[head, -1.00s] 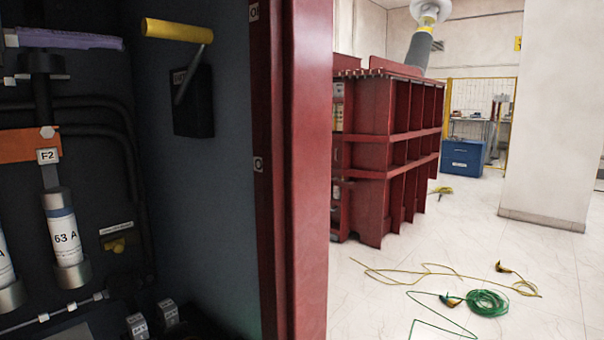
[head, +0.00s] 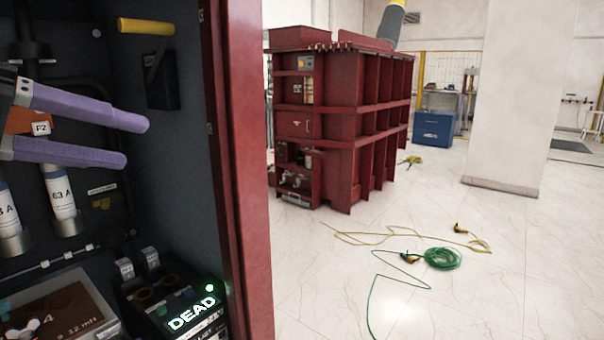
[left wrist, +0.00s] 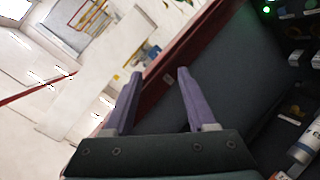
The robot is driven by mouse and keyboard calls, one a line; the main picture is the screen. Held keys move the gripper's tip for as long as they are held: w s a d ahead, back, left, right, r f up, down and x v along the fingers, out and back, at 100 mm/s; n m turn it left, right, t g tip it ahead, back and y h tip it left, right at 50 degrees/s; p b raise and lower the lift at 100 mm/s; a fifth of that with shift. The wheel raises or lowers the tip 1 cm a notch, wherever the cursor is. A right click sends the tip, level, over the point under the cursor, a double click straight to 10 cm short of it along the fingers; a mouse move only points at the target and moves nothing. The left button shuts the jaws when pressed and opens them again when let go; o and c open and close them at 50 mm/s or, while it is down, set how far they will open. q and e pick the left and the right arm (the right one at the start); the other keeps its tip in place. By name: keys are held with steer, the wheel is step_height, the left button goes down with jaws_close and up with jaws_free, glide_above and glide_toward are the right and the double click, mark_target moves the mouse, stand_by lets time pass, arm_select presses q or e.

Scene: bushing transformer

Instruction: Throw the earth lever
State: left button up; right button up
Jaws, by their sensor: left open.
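The earth lever (head: 159,26) is a yellow cylindrical handle on a thin grey rod, at the top of the cabinet's inner side wall. Its rod comes up from a black box (head: 163,82) fixed to that wall, and the handle lies about level. My left gripper (head: 137,141) has two purple fingers, apart and empty, in front of the cabinet and below the lever in the head view. The fingers also show in the left wrist view (left wrist: 160,73), with the cabinet's red edge beyond them. I cannot make out the lever there. My right gripper is in no view.
The cabinet's red front edge (head: 236,180) stands right of the gripper. Fuses (head: 61,198) and a lit meter reading DEAD (head: 190,311) are inside. A red transformer tank (head: 340,120) stands beyond, with a green cable coil (head: 442,258) on the open floor.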

arm_select(q)
steer(key=s+d+f+m+g+y+p, duration=0.2)
steer(key=s+f+g+y, duration=0.1)
steer(key=s+f, duration=0.55)
steer(key=s+d+f+m+g+y+p, duration=0.2)
steer(key=s+f, duration=0.5)
steer(key=s, duration=0.2)
steer(key=s+a+g+y+p, duration=0.2)
steer(key=s+y, duration=0.1)
steer(key=s, duration=0.6)
step_height(320, 180, up, 38)
steer(key=p, duration=3.8)
steer(key=shift+s+a+f, duration=0.15)
steer(key=shift+a+f, duration=0.05)
steer(key=shift+a, duration=0.25)
steer(key=shift+s, duration=0.1)
